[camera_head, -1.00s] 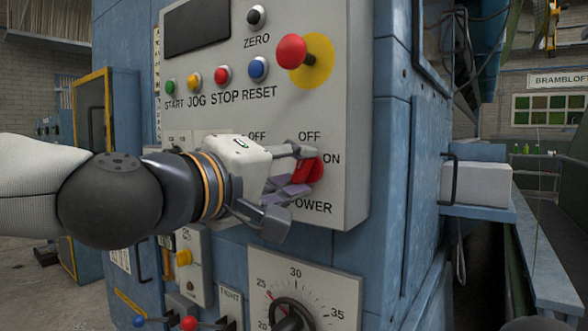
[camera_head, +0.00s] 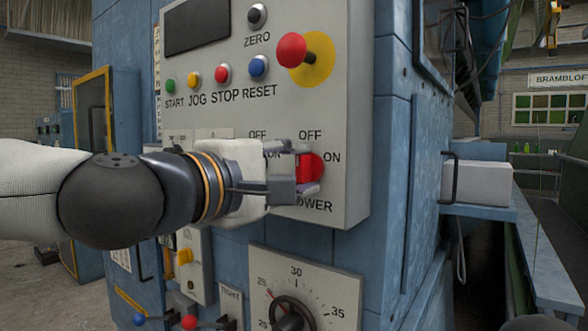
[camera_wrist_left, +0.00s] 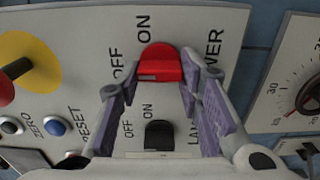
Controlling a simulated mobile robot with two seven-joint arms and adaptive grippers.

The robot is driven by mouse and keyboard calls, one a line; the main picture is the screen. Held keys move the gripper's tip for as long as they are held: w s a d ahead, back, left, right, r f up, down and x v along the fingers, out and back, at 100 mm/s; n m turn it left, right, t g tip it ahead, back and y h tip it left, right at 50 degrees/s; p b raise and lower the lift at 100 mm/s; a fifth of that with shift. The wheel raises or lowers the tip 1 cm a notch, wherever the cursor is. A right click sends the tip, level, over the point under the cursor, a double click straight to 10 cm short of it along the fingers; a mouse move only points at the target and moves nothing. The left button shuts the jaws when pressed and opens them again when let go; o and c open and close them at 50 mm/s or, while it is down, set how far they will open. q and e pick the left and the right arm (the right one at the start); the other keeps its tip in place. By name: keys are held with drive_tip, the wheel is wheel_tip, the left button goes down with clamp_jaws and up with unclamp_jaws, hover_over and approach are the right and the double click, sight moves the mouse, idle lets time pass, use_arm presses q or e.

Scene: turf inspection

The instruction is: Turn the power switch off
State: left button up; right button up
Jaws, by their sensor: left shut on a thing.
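The red power switch (camera_head: 311,169) is a rotary knob low on the grey control panel (camera_head: 345,120), with OFF above it, ON to its right and POWER below. My left gripper (camera_head: 308,167) reaches in from the left and is shut on the knob, one finger above and one below in the head view. In the left wrist view the red knob (camera_wrist_left: 160,65) sits between the fingertips (camera_wrist_left: 161,76). The fingers and palm hide part of the knob in the head view, and its exact pointing direction is hard to tell. My right gripper is not in view.
A black lamp switch (camera_wrist_left: 158,135) sits beside the power switch, under my left gripper. Above are a red mushroom button (camera_head: 291,51) on a yellow disc and a row of small buttons. A dial plate (camera_head: 335,285) is below. Free space lies in front of the panel.

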use_arm(q)
drive_tip(key=o, duration=1.2)
drive_tip(key=shift+c, duration=0.2)
drive_tip(key=v, duration=1.2)
